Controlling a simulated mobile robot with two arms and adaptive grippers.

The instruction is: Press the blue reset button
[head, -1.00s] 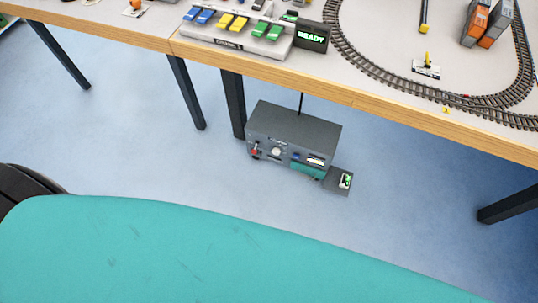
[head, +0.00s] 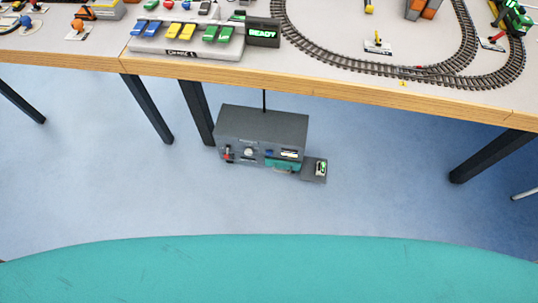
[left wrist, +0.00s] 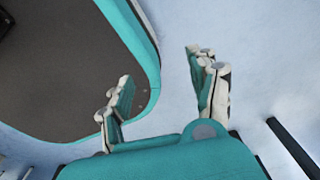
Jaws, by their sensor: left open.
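I cannot tell whether the blue patch is the reset button. My left gripper (left wrist: 158,64) is open and empty in the left wrist view, over bare floor and beside my own base. It does not show in the head view, so it is apart from the box. My right gripper is in neither view.
The table (head: 330,83) has a wooden front edge above the box. On it are a panel of blue, yellow and green levers (head: 186,40), a sign reading READY (head: 263,32) and a model track (head: 400,72). Dark table legs (head: 197,111) flank the box. Floor in front is clear.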

